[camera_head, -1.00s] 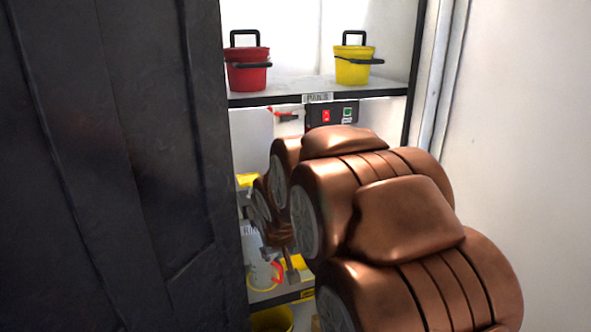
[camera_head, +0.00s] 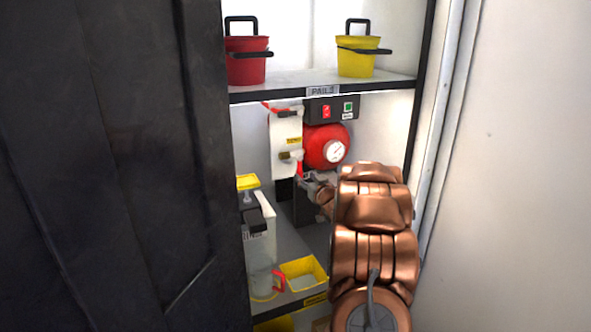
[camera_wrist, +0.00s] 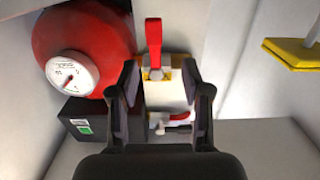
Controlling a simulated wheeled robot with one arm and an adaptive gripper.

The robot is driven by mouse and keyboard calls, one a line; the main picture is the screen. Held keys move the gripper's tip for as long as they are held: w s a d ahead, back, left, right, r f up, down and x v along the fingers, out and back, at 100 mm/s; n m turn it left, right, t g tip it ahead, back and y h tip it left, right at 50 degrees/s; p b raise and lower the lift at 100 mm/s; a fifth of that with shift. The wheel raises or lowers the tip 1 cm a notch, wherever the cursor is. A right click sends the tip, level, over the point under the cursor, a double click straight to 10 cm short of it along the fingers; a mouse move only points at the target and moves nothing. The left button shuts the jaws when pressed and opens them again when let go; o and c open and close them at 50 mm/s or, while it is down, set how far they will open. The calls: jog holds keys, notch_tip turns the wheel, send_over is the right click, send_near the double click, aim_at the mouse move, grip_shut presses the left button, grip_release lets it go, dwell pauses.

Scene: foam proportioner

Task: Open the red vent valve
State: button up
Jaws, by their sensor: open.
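A white panel (camera_head: 284,150) carries two valves with red levers. The lower red lever (camera_head: 299,169) hangs down from its brass fitting; in the wrist view this lever (camera_wrist: 153,42) shows beyond the fingertips, roughly between them. The upper red lever (camera_head: 280,109) lies near level beside the black switch box; it also shows low between the fingers in the wrist view (camera_wrist: 178,119). I cannot read which one is the vent valve. My gripper (camera_wrist: 158,75) is open and empty, facing the panel; in the head view my gripper (camera_head: 309,182) is by the lower lever. Contact is not visible.
A red tank (camera_head: 318,146) with a white gauge (camera_head: 335,151) stands right beside the panel, under the switch box (camera_head: 340,109). Pails stand on the shelf (camera_head: 300,90) above. A yellow tray (camera_head: 303,273) and a white jug (camera_head: 262,255) are below left. A dark door (camera_head: 110,170) fills the left.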

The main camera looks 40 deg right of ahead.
aim_at(300, 169)
jog(key=shift+w+d+r, duration=0.1)
jog(key=shift+w+d, duration=0.55)
jog(key=shift+d, duration=0.05)
jog(key=shift+p+x, duration=0.85)
jog(key=shift+x, duration=2.25)
jog(key=shift+a, duration=0.1)
jog(key=shift+c, duration=0.2)
grip_shut()
